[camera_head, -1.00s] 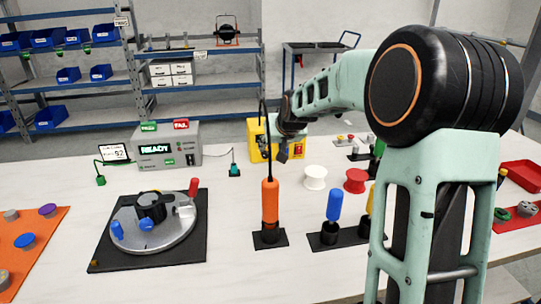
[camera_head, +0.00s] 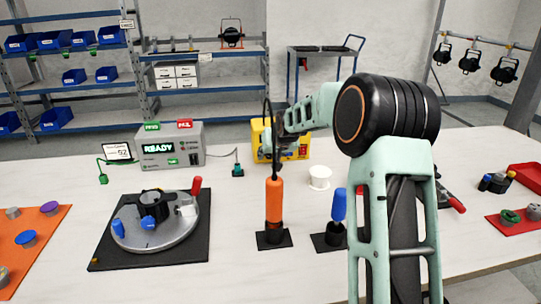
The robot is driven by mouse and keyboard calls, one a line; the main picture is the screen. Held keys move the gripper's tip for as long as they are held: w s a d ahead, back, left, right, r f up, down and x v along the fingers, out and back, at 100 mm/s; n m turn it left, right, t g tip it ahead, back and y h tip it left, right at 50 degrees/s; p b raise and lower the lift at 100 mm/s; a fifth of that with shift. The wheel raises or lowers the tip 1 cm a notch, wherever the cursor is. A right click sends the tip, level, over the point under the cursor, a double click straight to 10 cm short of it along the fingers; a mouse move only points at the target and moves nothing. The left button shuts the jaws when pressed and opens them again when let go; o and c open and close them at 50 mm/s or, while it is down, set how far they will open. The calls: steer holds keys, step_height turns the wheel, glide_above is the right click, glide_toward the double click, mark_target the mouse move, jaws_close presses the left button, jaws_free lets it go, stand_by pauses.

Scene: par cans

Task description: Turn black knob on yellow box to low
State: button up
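The yellow box (camera_head: 258,140) stands at the back of the white table, right of the grey tester. My arm reaches in from the right. My gripper (camera_head: 268,150) is small in the picture and lies in front of the box's face, at its left-middle part. The black knob cannot be made out; my gripper and wrist cover much of the box's front. I cannot tell whether the gripper touches the knob or whether its fingers are open or shut.
An orange-handled tool (camera_head: 274,200) stands upright on a black base before the box, its cable rising past my wrist. A white spool (camera_head: 319,177) and a blue-handled tool (camera_head: 338,206) stand to the right. A grey tester (camera_head: 170,146) marked READY and a round fixture (camera_head: 155,222) are left.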

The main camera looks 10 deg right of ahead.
jaws_close()
steer(key=shift+a+f, duration=0.1)
steer(key=shift+a+f+h+b, duration=0.1)
steer(key=shift+h+b, duration=0.2)
steer(key=shift+b, duration=0.1)
steer(key=shift+n, duration=0.3)
steer(key=shift+h, duration=0.4)
jaws_free()
steer(key=shift+r, duration=0.2)
